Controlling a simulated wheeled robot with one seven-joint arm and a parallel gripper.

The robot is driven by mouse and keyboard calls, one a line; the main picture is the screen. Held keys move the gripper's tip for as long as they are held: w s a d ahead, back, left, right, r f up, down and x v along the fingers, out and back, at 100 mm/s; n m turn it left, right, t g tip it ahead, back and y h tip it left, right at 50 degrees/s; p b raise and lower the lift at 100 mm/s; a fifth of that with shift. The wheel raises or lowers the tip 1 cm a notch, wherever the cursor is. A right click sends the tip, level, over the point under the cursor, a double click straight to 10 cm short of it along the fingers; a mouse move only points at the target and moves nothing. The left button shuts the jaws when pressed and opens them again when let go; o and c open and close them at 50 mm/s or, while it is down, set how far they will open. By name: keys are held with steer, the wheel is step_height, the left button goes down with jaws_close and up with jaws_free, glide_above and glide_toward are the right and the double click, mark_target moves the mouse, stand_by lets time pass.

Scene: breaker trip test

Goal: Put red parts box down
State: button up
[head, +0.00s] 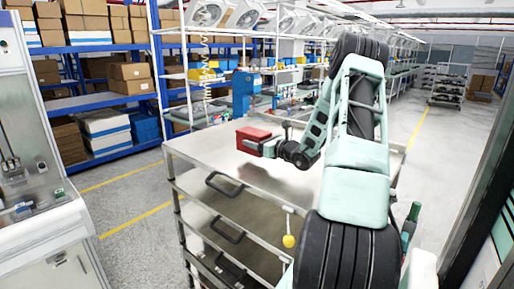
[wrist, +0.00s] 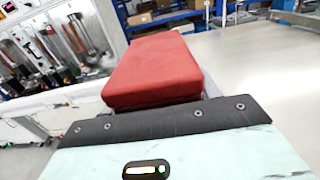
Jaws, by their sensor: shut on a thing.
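The red parts box (head: 254,138) is a small red block at the end of my gripper (head: 268,148), over the left part of the steel cart top (head: 215,150) in the head view. In the wrist view the red box (wrist: 155,70) fills the middle, just beyond the dark edge of my gripper (wrist: 155,112). My gripper is shut on the box. The fingers are mostly hidden in both views. I cannot tell whether the underside of the box touches the cart top.
The cart top shows bare in the wrist view (wrist: 270,60). Below it are drawers with dark handles (head: 224,184). A white workbench (head: 45,225) stands at the left. Blue shelving with boxes (head: 105,100) stands behind, and a blue device (head: 243,92) is beyond the cart.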

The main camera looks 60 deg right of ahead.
step_height(320, 180, down, 2)
steer(key=shift+f+p, duration=0.15)
steer(key=shift+p, duration=0.35)
steer(key=shift+f, duration=0.5)
steer(key=shift+f, duration=0.25)
steer(key=o, duration=1.3)
steer(key=shift+s+r, duration=0.1)
steer(key=shift+r, duration=0.1)
